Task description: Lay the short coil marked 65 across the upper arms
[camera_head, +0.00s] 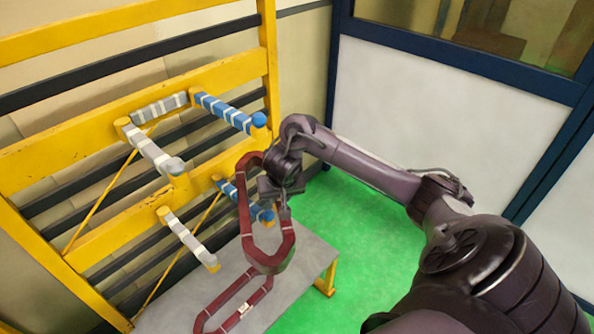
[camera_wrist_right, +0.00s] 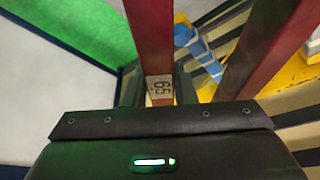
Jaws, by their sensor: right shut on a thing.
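My right gripper (camera_head: 272,190) is shut on a dark red elongated coil (camera_head: 246,214), which hangs from it in front of the rack. In the right wrist view the coil (camera_wrist_right: 153,35) passes between the fingers, and a label reading 65 (camera_wrist_right: 160,88) shows there. The upper arms are a grey-and-white striped arm (camera_head: 150,147) on the left and a blue-and-white striped arm (camera_head: 229,111) on the right. My left gripper is not in view.
The yellow rack (camera_head: 60,137) also bears a lower grey striped arm (camera_head: 188,239) and a lower blue one (camera_head: 238,199), partly hidden behind the held coil. A second red coil (camera_head: 215,309) with a white label lies on the grey table (camera_head: 312,262). Green floor is clear behind my right arm.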

